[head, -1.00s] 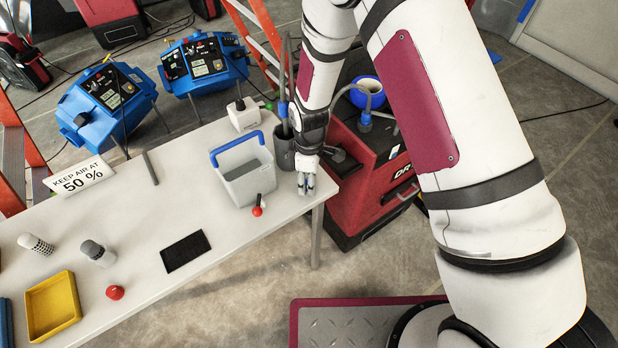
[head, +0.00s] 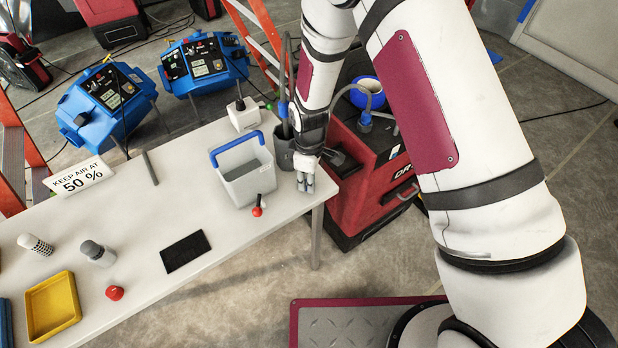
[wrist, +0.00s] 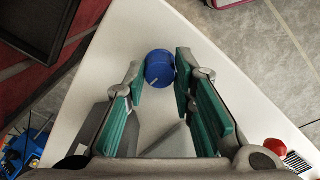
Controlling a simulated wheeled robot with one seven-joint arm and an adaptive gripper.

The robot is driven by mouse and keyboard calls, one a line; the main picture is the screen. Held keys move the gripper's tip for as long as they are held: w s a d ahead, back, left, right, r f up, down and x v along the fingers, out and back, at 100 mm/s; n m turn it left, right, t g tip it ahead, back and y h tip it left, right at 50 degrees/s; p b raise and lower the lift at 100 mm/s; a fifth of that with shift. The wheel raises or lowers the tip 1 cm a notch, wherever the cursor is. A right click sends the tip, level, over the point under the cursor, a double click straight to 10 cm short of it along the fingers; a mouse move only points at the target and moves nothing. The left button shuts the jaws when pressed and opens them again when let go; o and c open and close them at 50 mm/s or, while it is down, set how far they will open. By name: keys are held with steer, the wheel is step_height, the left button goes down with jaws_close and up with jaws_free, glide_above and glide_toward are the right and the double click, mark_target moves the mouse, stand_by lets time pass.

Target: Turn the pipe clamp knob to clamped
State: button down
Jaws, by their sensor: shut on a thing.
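The round blue knob (wrist: 160,68) with a white line on its face shows in the wrist view, over the white tabletop. My gripper (wrist: 161,76) is shut on it, with one green-padded finger on each side. In the head view my gripper (head: 305,184) points down at the right end of the white table (head: 210,150), just right of the grey bin. The knob cannot be made out there, and the pipe clamp around it is hidden. I cannot tell from the line whether it stands at clamped.
A grey bin (head: 246,178) with a blue handle, a dark cup (head: 283,150) and a red-tipped lever (head: 258,208) stand close to my gripper. A red machine (head: 372,185) stands beyond the table's right edge.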

steer(key=m, duration=1.2)
steer(key=shift+m, duration=2.1)
steer(key=c, duration=1.3)
jaws_free()
steer(key=shift+c, duration=0.2)
steer(key=shift+r, duration=0.1)
